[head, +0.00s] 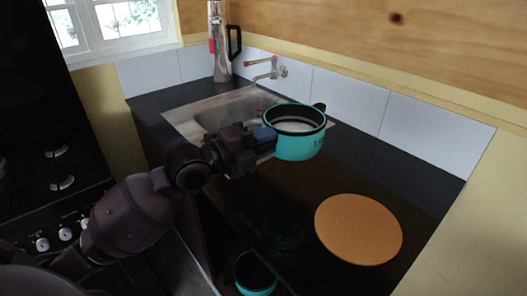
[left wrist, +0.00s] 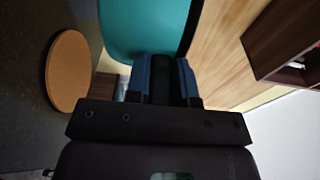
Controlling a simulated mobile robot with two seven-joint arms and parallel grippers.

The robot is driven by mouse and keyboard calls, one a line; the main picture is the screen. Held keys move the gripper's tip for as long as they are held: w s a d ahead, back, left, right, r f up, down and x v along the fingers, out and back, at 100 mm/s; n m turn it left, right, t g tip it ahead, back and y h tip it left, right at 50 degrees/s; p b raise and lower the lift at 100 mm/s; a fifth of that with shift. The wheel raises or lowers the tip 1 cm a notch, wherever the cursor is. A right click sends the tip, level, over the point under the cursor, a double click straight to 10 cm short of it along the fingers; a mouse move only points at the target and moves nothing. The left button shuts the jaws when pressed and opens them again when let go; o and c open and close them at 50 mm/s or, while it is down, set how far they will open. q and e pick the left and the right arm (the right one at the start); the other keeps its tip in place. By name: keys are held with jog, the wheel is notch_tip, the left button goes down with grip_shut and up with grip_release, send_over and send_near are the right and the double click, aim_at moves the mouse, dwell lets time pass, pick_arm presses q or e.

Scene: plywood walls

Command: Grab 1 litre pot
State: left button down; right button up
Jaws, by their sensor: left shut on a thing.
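A teal pot (head: 301,146) with a dark rim and a pale inside is held above the dark counter, just right of the sink. My left gripper (head: 264,142) is shut on the pot's near left side. In the left wrist view the teal pot (left wrist: 145,25) fills the top, right in front of the left gripper's blue-edged fingers (left wrist: 172,75). The exact grip point is hidden by the fingers. My right gripper is not in view.
A round cork mat (head: 358,229) lies on the dark counter to the right. The metal sink (head: 190,123) with a red-handled tap (head: 268,71) is behind. A tall steel flask (head: 219,45) stands at the back. A black stove (head: 55,180) is on the left.

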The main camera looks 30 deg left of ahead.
pick_arm(q)
jog(key=shift+r+p, duration=0.5)
jog(key=shift+r, duration=2.7)
